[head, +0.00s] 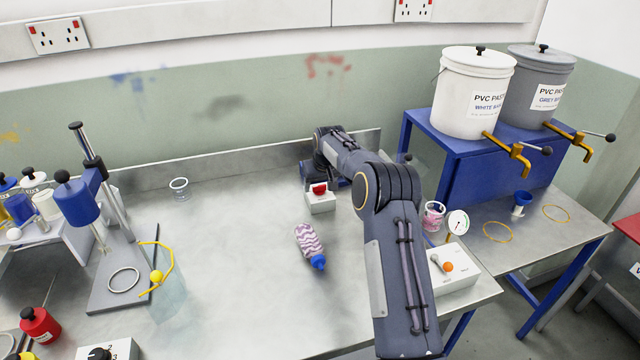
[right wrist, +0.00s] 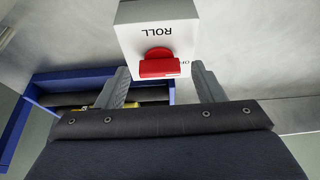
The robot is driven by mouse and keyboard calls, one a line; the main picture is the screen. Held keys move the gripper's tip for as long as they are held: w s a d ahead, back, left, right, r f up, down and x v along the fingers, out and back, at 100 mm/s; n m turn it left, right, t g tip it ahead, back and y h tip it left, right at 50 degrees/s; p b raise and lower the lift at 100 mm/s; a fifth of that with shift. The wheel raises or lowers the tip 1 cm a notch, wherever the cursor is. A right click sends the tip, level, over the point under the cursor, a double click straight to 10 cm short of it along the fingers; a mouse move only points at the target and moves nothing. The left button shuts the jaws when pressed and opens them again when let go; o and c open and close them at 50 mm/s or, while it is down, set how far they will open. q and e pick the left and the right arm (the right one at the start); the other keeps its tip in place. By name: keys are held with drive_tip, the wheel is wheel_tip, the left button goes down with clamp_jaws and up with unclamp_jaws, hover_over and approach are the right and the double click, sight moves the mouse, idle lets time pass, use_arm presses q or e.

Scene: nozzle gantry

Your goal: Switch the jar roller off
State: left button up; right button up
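The switch box (head: 320,202) is white with a red knob (head: 319,189) on top and stands near the back of the steel bench. A blue frame (right wrist: 38,92), which looks like the roller, shows beside the box. My left gripper is out of view.
A wavy-patterned bottle with a blue cap (head: 310,243) lies in front of the box. A gauge (head: 458,222) and another switch box (head: 455,278) stand right of my arm. Paste buckets (head: 473,95) sit on a blue stand.

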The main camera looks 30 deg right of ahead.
drive_tip(key=b+v, duration=0.1)
drive_tip(key=v, duration=0.6)
drive_tip(key=shift+r, duration=0.3)
drive_tip(key=shift+s, duration=0.15)
drive_tip(key=s+a+r+y, duration=0.1)
drive_tip(key=s+a+r, duration=0.25)
drive_tip(key=s, duration=0.45)
drive_tip(key=s+a+r+t+y, duration=0.1)
drive_tip(key=s+a+r, duration=0.25)
drive_tip(key=s, duration=0.35)
drive_tip(key=s+a+r+y, duration=0.1)
drive_tip(key=s+a+r, duration=0.25)
drive_tip(key=s, duration=0.45)
drive_tip(key=s+a+f+y, duration=0.1)
drive_tip(key=s+a+f, duration=0.3)
drive_tip(key=s, duration=0.6)
drive_tip(key=s+a+f+n, duration=0.1)
drive_tip(key=s+a+f, duration=0.3)
drive_tip(key=s+a, duration=0.3)
drive_tip(key=s, duration=0.3)
drive_tip(key=shift+f+y, duration=0.2)
drive_tip(key=shift+y, duration=0.2)
